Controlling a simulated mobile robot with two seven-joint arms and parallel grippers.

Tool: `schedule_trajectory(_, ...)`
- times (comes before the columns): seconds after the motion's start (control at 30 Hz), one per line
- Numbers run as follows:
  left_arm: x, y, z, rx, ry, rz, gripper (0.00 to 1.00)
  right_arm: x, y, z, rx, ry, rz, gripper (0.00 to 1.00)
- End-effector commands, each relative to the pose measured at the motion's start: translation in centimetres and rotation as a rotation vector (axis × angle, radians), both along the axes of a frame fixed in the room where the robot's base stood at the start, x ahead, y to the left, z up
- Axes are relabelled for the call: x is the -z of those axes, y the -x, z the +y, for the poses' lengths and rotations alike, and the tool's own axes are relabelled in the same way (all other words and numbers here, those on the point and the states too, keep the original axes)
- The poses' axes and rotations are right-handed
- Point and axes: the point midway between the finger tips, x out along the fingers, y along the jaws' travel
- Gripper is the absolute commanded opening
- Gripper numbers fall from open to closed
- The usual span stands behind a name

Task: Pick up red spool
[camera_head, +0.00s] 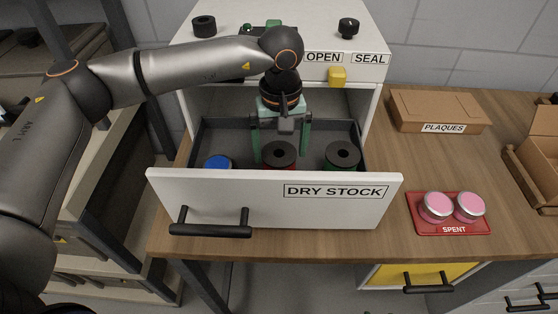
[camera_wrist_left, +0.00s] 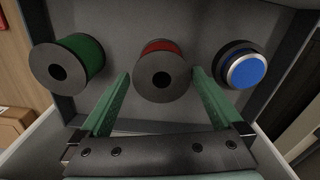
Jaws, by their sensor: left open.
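The red spool (camera_head: 279,157) stands in the open drawer marked DRY STOCK, between a blue-topped container (camera_head: 218,162) and a green spool (camera_head: 342,157). Its dark grey top flange with a centre hole shows, and a little red below. My left gripper (camera_head: 280,150) reaches down into the drawer with its green fingers open, one on each side of the red spool. In the left wrist view the red spool (camera_wrist_left: 163,72) lies between the two fingertips (camera_wrist_left: 160,85). I cannot tell whether the fingers touch it. My right gripper is not in view.
The drawer front (camera_head: 240,190) stands pulled out toward me. On the wooden bench, a red SPENT tray (camera_head: 448,229) holds two pink-topped containers, and a PLAQUES box (camera_head: 437,108) sits behind. The cabinet (camera_head: 350,66) overhangs behind the gripper. Bench surface between them is clear.

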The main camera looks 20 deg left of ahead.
Motion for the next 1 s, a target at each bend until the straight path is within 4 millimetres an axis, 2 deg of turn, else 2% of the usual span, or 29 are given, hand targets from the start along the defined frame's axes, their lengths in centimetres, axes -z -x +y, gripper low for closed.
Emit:
schedule_trajectory(0.13, 2.1, -0.1, 0.4, -0.002, -0.001, 0.004, 1.0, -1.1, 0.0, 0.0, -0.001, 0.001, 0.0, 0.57)
schedule_trajectory(0.3, 4.1, -0.2, 0.3, 0.0, 0.0, 0.002, 1.0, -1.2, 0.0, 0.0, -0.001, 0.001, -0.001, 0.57)
schedule_trajectory(0.57, 4.4, -0.2, 0.3, 0.0, 0.001, 0.0, 1.0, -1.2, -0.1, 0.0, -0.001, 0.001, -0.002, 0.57)
schedule_trajectory(1.0, 4.3, -0.2, 0.3, 0.0, 0.001, 0.0, 0.51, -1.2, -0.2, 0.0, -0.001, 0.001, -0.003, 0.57)
